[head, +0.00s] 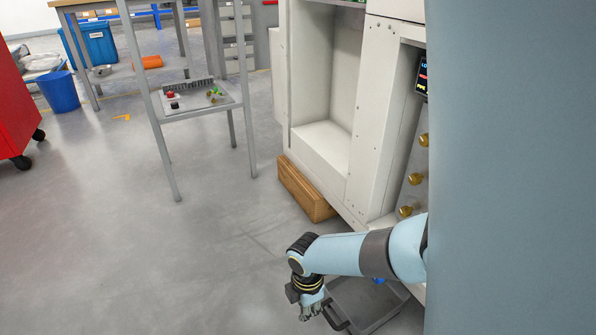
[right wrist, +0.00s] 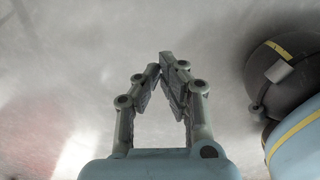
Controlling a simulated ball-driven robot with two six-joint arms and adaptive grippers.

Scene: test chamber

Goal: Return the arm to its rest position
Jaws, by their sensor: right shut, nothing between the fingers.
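My right arm (head: 335,254) comes in from the right in the head view, low in front of the white cabinet. Its gripper (head: 318,312) hangs downward near the bottom of the view, above the floor and beside a dark tray. In the right wrist view the gripper (right wrist: 163,62) has its fingertips together with nothing between them. Grey floor shows behind the fingers. My left gripper is not in view.
A white test cabinet (head: 322,152) stands ahead, with a wooden block (head: 304,188) at its base. A dark tray (head: 362,303) lies by the gripper. A metal stand (head: 203,108) holds small parts. A blue bin (head: 59,91) and red cabinet (head: 15,112) are left. Floor at left is clear.

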